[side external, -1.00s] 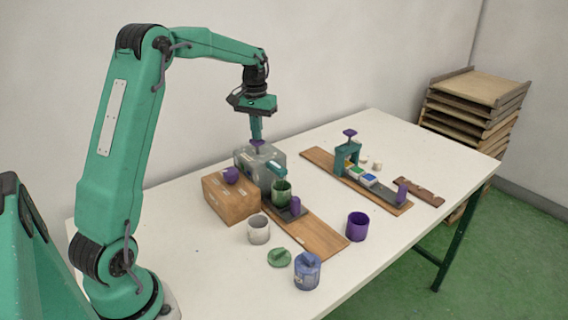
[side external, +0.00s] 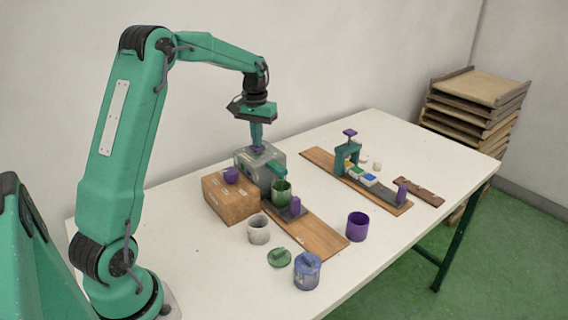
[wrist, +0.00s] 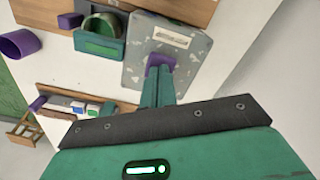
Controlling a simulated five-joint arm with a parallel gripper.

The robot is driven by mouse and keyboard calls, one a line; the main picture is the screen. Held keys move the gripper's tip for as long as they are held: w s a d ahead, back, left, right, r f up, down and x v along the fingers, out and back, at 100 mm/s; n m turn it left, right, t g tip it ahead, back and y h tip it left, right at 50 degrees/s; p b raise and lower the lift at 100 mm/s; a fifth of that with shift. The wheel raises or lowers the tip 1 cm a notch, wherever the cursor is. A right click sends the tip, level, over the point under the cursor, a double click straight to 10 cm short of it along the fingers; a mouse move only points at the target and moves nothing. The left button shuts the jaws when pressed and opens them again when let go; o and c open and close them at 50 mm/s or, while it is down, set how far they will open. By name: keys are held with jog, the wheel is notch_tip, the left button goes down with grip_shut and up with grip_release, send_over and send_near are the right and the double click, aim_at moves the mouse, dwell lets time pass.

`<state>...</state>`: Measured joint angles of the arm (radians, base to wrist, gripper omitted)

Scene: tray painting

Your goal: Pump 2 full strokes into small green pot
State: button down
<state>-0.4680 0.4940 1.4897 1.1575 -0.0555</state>
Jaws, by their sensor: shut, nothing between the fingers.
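The small green pot (side external: 281,194) stands upright under the teal spout (side external: 277,169) of a grey speckled pump box (side external: 245,158). It also shows at the top of the wrist view (wrist: 101,24). The purple pump knob (side external: 258,149) is on top of the box, low against it. My gripper (side external: 257,142) is shut and empty, pointing straight down with its fingertips on the knob. In the wrist view the closed fingers (wrist: 158,88) meet the purple knob (wrist: 160,62). The inside of the pot is hard to make out.
A cardboard box (side external: 230,199) with a purple knob (side external: 231,175) on it stands left of the pump. A white pot (side external: 258,230), green lid (side external: 279,258), blue lidded pot (side external: 307,272) and purple cup (side external: 357,227) stand in front. A second station (side external: 346,158) is at right.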

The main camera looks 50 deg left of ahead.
jog(key=shift+f, duration=0.65)
jog(key=shift+r, duration=2.35)
jog(key=shift+f, duration=2.15)
dwell(0.8)
jog(key=shift+r, duration=2.15)
jog(key=shift+r, duration=0.15)
